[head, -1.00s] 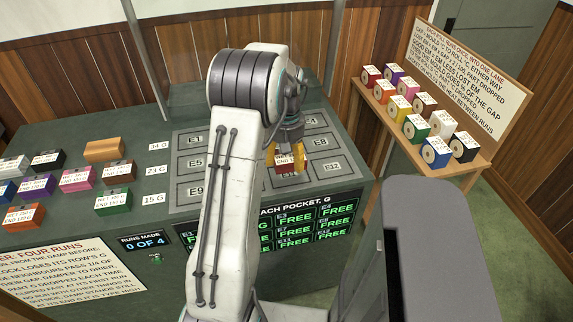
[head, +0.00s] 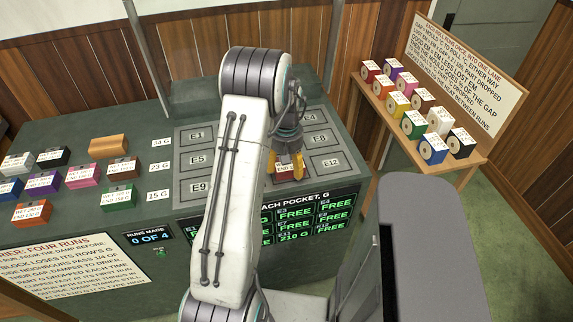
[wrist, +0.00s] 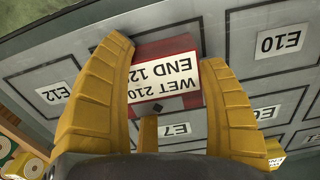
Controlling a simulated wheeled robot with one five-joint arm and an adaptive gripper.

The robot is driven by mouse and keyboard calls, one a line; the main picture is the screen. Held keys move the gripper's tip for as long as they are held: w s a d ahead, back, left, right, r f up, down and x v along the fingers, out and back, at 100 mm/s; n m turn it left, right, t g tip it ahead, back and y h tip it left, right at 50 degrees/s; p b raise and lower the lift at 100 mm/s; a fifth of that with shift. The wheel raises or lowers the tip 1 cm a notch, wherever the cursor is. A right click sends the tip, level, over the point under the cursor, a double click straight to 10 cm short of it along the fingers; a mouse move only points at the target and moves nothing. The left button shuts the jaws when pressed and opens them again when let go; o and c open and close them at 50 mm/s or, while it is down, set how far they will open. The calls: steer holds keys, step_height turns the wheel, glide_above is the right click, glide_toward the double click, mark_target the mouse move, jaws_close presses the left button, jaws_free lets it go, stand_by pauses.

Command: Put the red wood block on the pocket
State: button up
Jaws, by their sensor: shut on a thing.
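The red wood block (head: 286,174) has a white label reading "WET 210" and "END 12", with the rest cut off. It sits at the E11 spot of the grey pocket grid (head: 325,138), between E12 (wrist: 53,92) and E10 (wrist: 278,42). My gripper (head: 285,164) is shut on it, with yellow fingers on both sides. In the wrist view the block (wrist: 183,47) shows between the fingertips (wrist: 165,55). The fingers and arm hide part of the grid. Whether the block bears fully on the pocket is hard to tell.
Several labelled coloured blocks stand at the left of the green bench, including an orange one (head: 32,213). The pocket display (head: 300,213) reads 210 G in the bottom row and FREE elsewhere. A wooden side table (head: 470,165) at right holds several coloured rolls.

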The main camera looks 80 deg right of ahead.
steer(key=o, duration=1.3)
steer(key=shift+c, duration=0.2)
step_height(320, 180, up, 12)
steer(key=b, duration=0.4)
steer(key=w+a+r+n+h, duration=0.1)
steer(key=w+a+r+n, duration=0.2)
steer(key=w+a, duration=0.7)
steer(key=w+a+r+n, duration=0.3)
steer(key=w+a, duration=0.4)
steer(key=w, duration=0.6)
steer(key=w+a+n+t, duration=0.2)
steer(key=w+a+n, duration=0.1)
steer(key=a, duration=1.1)
steer(key=s+a+f+n, duration=0.1)
steer(key=s+a+n, duration=0.1)
steer(key=a, duration=0.5)
steer(key=s+a+f+n+t+y, duration=0.1)
steer(key=s+a+f+n, duration=0.1)
steer(key=a, duration=0.5)
steer(key=shift+s+a+f+n, duration=0.25)
steer(key=shift+s+a+n, duration=0.05)
steer(key=shift+s, duration=0.5)
